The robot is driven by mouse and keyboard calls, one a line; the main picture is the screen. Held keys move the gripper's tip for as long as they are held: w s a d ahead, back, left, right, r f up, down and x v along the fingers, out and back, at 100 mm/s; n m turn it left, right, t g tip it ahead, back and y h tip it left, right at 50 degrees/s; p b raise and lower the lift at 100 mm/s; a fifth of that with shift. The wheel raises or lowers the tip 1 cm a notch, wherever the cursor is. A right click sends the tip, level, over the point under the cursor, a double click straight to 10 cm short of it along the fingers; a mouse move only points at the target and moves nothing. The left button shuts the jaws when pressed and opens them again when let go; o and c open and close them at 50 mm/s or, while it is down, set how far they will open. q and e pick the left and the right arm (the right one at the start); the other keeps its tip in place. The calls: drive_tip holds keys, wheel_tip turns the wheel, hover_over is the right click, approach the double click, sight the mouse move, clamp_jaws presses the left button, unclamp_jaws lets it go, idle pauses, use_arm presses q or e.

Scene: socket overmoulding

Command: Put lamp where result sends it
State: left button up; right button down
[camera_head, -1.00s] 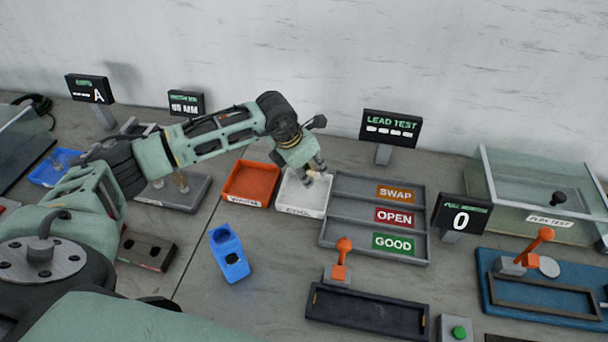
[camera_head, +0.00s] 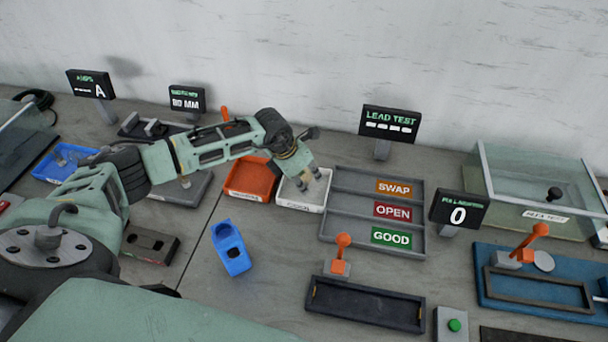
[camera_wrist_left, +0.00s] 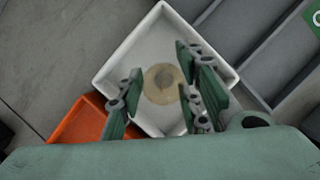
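My left gripper (camera_head: 309,184) is over the white tray (camera_head: 289,204), pointing down. In the left wrist view its two fingers (camera_wrist_left: 165,95) are apart, and a round beige piece (camera_wrist_left: 162,84) shows between them on the tray floor. I cannot tell whether that piece is the lamp; no other lamp is clear. The LEAD TEST display (camera_head: 390,124) shows only dashes. The sorting rack (camera_head: 345,208) right of the white tray has SWAP, OPEN and GOOD lanes, which look empty. My right gripper is not in view.
An orange tray (camera_head: 247,192) adjoins the white tray on the left. A blue block (camera_head: 231,248) stands in front. A black fixture with an orange lever (camera_head: 341,254) lies before the rack. A glass tank (camera_head: 535,165) and blue fixture (camera_head: 482,290) are at right.

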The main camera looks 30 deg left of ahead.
use_arm(q)
drive_tip(key=shift+o, duration=0.9)
drive_tip(key=shift+r, duration=0.1)
drive_tip(key=shift+r, duration=0.2)
drive_tip(key=b+v, duration=0.3)
drive_tip(key=v, duration=0.8)
drive_tip(key=shift+s+r, duration=0.15)
drive_tip(key=shift+r, duration=0.2)
drive_tip(key=shift+f, duration=0.1)
